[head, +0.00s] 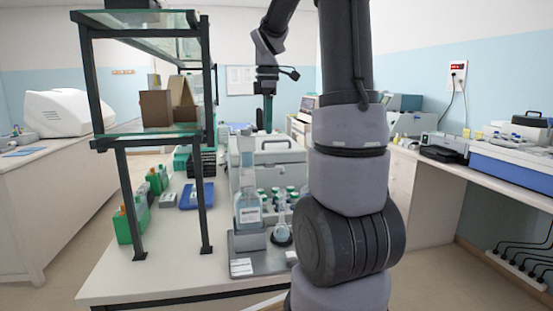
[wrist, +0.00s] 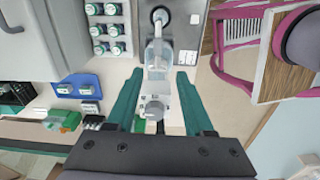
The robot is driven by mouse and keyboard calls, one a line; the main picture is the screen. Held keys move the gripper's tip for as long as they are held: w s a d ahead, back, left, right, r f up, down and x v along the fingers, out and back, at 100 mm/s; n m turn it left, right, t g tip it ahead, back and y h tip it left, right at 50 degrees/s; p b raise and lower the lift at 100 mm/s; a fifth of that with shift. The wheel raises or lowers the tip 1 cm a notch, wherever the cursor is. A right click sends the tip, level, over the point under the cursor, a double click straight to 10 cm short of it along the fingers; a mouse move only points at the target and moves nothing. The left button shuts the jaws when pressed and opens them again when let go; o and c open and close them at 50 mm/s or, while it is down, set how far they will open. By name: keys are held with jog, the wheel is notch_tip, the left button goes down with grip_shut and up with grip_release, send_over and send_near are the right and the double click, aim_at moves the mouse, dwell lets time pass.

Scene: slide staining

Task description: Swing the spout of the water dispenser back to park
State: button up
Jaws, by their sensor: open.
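The water dispenser is a clear labelled bottle (head: 248,212) with a tall pale upper part, standing on a grey base (head: 265,262) on the bench. A small flask (head: 282,234) stands to its right on the same base. My gripper (head: 265,128) points down above the dispenser. In the wrist view my open gripper (wrist: 160,78) has its two teal fingers on either side of the dispenser's pale head (wrist: 154,108), apart from it. A narrower pale part, seemingly the spout (wrist: 158,50), runs from it towards the flask (wrist: 160,17). The spout's exact angle is hard to tell.
Green-capped bottles (wrist: 108,28) stand beside the dispenser. A blue tray (wrist: 77,87) and green boxes (wrist: 64,120) lie left of it. A glass-shelved frame (head: 92,90) rises at the bench's left.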

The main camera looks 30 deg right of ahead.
aim_at(269, 169)
jog(key=shift+n, duration=0.3)
jog(key=f, duration=0.7)
jog(key=d+f, duration=0.1)
jog(key=f, duration=0.3)
jog(key=shift+w+f, duration=0.15)
jog(key=shift+w, duration=0.15)
grip_shut()
dwell(0.7)
